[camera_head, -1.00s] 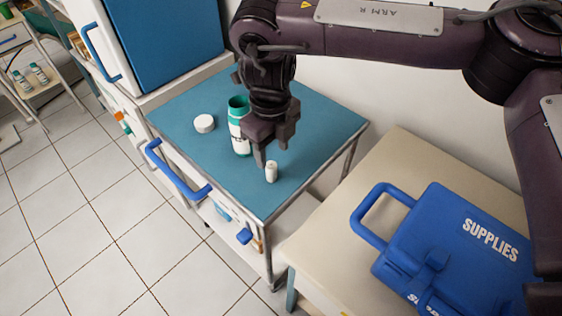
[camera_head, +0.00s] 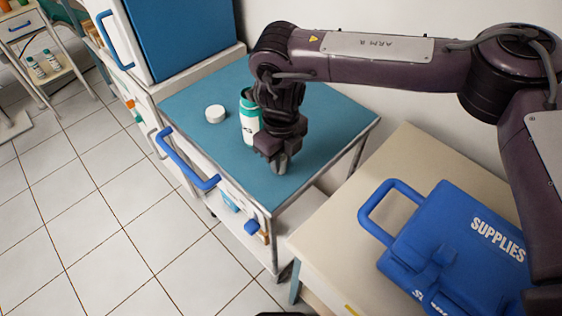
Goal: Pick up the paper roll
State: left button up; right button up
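My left gripper is not in view.
A round white cap (camera_head: 215,113) lies left of the bottle on the cart top (camera_head: 320,120). A blue handle (camera_head: 183,163) runs along the cart's front. A blue supplies case (camera_head: 455,250) lies on a beige table (camera_head: 415,155) at the right. The cart's back right is clear.

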jog(key=c, duration=0.4)
jog(key=shift+o, duration=0.2)
jog(key=shift+r, duration=0.1)
